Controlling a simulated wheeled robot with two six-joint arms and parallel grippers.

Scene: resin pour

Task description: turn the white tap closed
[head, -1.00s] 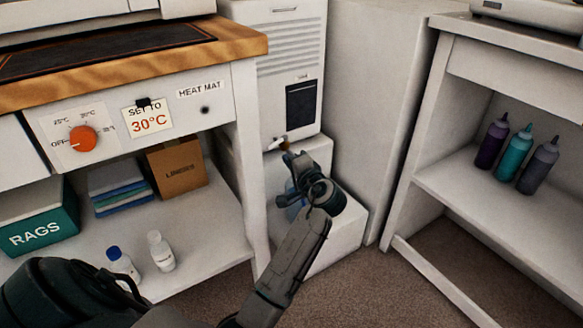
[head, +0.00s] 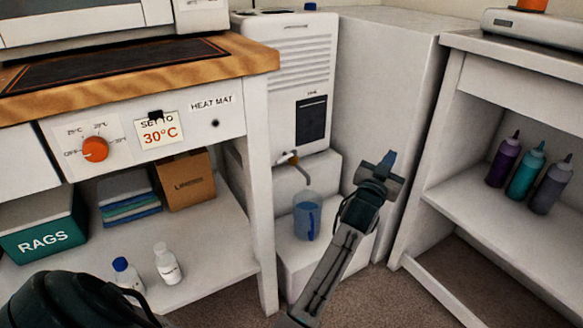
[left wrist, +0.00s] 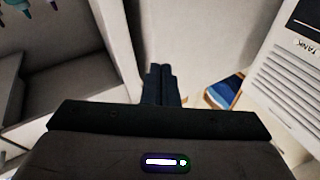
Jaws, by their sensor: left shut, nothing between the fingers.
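The white tap (head: 281,159) is on the lower front of the white tank unit (head: 312,65). Its white lever points left, with a brownish part beside it and a grey spout bent down. A clear jug (head: 307,222) with blue liquid stands on a white step below the spout. I cannot tell whether liquid is running. My left gripper (head: 389,160) is shut and empty, to the right of the tap and apart from it. Its closed fingers also show in the left wrist view (left wrist: 159,82). My right gripper is not in view.
At left, a wood-topped bench (head: 245,58) has an orange dial (head: 95,149) and a lower shelf with boxes and bottles. At right, a white shelf unit (head: 450,190) holds purple, teal and grey bottles. A tall white cabinet (head: 375,90) stands behind my left gripper.

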